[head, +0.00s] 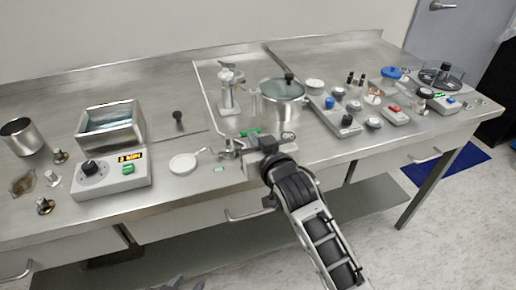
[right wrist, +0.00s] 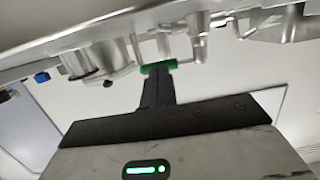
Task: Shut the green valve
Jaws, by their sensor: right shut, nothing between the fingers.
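The green valve handle (head: 250,132) is a small bar on the metal fitting beside the clear, lidded pot (head: 283,100). In the right wrist view the green handle (right wrist: 158,67) lies across the ends of my right gripper's dark fingers (right wrist: 157,84). The fingers are shut together with nothing between them. Whether they touch the handle or stop just short, I cannot tell. In the head view my right gripper (head: 248,144) is at the fitting, and its body hides part of it. Only a grey bit of what seems my left gripper (head: 183,284) shows at the bottom edge.
The steel bench (head: 215,185) holds a control box (head: 110,176) and a square bath (head: 110,128) at left. Several small knobs and boxes crowd the right side (head: 375,105). A white disc (head: 183,164) lies left of the fitting. The front strip of bench is mostly clear.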

